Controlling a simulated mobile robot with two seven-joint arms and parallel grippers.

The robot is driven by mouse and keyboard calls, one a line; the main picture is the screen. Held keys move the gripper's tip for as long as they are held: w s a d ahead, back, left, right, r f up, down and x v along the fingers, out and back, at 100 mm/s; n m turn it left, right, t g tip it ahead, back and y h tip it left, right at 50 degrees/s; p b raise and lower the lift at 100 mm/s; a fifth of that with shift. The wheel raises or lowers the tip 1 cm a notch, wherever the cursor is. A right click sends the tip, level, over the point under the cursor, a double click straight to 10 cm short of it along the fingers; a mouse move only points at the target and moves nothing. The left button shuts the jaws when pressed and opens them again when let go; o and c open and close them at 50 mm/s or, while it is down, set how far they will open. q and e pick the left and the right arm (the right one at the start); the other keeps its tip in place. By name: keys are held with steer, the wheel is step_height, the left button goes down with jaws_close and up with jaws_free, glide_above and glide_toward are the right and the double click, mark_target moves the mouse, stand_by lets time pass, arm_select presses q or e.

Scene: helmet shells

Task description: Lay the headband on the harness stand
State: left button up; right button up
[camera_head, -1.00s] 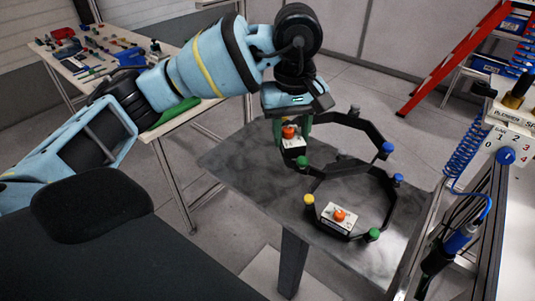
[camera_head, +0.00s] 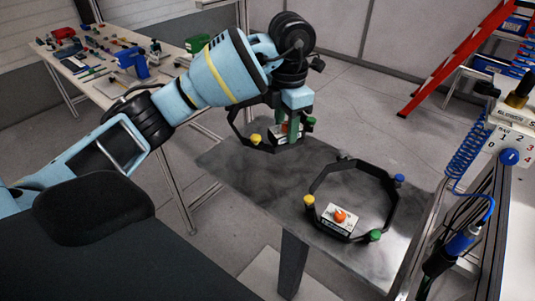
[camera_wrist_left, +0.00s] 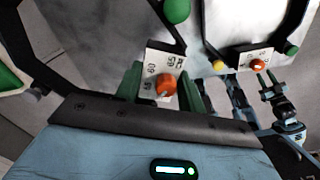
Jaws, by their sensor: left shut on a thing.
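My left gripper (camera_head: 291,134) is shut on the white block of a black many-sided headband (camera_head: 238,129), over the far left part of a grey table. The band's ring extends left past the table; yellow and green knobs show. Whether it touches the table I cannot tell. In the left wrist view my left gripper's green fingers (camera_wrist_left: 162,88) flank the held block with its orange knob. A second, similar black ring (camera_head: 391,207) with coloured knobs and a white block is at the table's right. Which part is the harness stand I cannot tell.
The grey table (camera_head: 255,195) is bare between the two rings. A workbench (camera_head: 110,92) with tools stands back left. A rail with a blue hanging tool (camera_head: 458,243) and coiled hose borders the right. A red ladder (camera_head: 455,60) stands behind.

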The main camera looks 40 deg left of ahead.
arm_select(q)
steer(key=shift+f, duration=5)
steer(key=o, duration=1)
steer(key=shift+f, duration=0.15)
step_height(320, 180, up, 12)
steer(key=shift+r+p, duration=0.15)
steer(key=shift+p, duration=0.15)
